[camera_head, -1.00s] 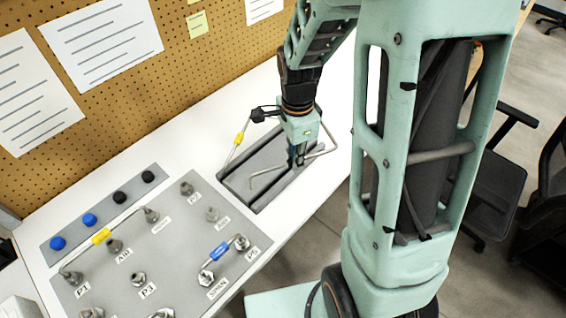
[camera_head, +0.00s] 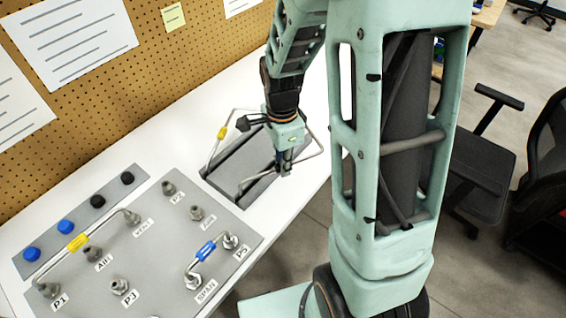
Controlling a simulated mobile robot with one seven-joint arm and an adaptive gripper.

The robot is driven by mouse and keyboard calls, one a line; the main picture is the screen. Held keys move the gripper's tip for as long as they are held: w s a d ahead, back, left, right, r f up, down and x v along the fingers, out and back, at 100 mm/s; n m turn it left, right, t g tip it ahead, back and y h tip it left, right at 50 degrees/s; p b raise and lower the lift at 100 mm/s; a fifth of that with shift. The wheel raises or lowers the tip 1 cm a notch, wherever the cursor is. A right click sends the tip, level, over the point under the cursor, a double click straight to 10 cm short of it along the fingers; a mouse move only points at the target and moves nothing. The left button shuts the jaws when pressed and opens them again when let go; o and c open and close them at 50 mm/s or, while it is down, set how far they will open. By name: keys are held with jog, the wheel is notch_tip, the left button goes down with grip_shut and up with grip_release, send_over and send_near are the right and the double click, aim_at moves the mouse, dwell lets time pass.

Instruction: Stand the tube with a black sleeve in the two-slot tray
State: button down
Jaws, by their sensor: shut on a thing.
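My gripper (camera_head: 284,160) is low over the grey two-slot tray (camera_head: 211,185), near its front right side. It is shut on a thin bent metal tube (camera_head: 255,180), whose bent end shows left of the fingers. A tube with a yellow sleeve (camera_head: 222,133) stands tilted at the tray's left side. A bent metal length (camera_head: 319,147) shows right of the gripper; I cannot tell which tube it belongs to. The slots are partly hidden by my gripper.
A grey port panel (camera_head: 150,245) lies left of the tray. It bears a yellow-sleeved tube (camera_head: 78,242) and a blue-sleeved tube (camera_head: 206,251). A strip with blue and black caps (camera_head: 97,201) lies behind it. Pegboard (camera_head: 190,60) backs the white table.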

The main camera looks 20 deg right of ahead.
jog(key=shift+f+b, duration=0.95)
jog(key=shift+f, duration=0.3)
dwell(1.8)
jog(key=c, duration=1.8)
grip_release()
jog(key=shift+c, duration=0.2)
notch_tip(320, 180, up, 12)
jog(key=shift+a+r, duration=0.1)
